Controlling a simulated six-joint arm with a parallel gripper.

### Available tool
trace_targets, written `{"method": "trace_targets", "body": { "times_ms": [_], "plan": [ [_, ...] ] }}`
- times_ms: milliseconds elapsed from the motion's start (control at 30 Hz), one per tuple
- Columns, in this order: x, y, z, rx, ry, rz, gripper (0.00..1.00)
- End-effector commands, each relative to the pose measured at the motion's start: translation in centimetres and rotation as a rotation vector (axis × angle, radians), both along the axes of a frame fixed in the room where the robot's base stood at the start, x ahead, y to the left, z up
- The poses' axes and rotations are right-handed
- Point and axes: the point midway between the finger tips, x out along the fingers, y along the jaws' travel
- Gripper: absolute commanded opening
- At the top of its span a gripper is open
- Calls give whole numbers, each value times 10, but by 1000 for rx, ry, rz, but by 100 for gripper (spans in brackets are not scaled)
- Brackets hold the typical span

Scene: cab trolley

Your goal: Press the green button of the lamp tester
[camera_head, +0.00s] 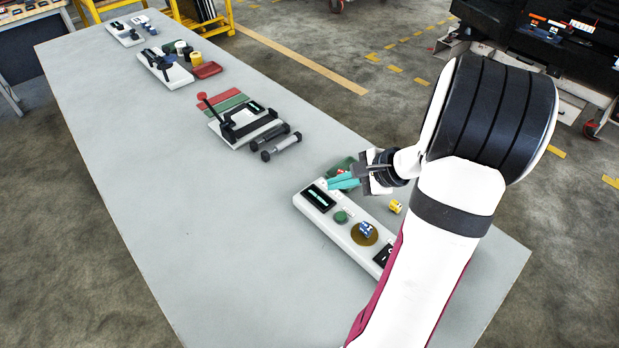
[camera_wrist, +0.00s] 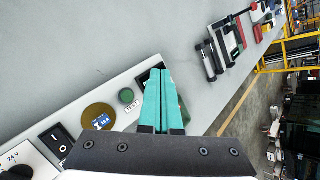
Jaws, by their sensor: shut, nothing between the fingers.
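The lamp tester (camera_head: 312,212) is a long white panel on the grey table. It has a dark display (camera_head: 318,197) with green readout, a round green button (camera_head: 341,216) and a brass disc (camera_head: 356,240) with a blue piece (camera_head: 367,230) on it. In the wrist view, the green button (camera_wrist: 127,95) sits left of my fingers, with a TEST label (camera_wrist: 131,107) beside it. My gripper (camera_head: 330,184) has teal fingers, shut and empty, above the display end of the panel, apart from the button. The fingers also show in the wrist view (camera_wrist: 160,75), covering part of the display.
A black rocker switch (camera_wrist: 57,135) and a 24 V knob area (camera_wrist: 15,160) lie further along the panel. A small yellow piece (camera_head: 395,206) and a green tray (camera_head: 343,166) lie beside it. Other devices (camera_head: 240,120) stand further up the table; the left side is clear.

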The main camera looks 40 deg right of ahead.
Motion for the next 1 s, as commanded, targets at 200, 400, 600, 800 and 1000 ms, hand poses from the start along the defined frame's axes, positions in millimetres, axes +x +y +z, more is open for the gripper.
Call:
{"method": "trace_targets", "body": {
  "times_ms": [200, 400, 600, 800, 1000],
  "plan": [
    [-13, -29, -11, 15, -16, -103, 0],
    [-13, -30, -11, 14, -16, -105, 0],
    [-13, -30, -16, 15, -15, -102, 0],
    [-13, -29, -42, 19, -14, -103, 0],
    [-13, -29, -72, 18, -15, -103, 0]
  ]
}}
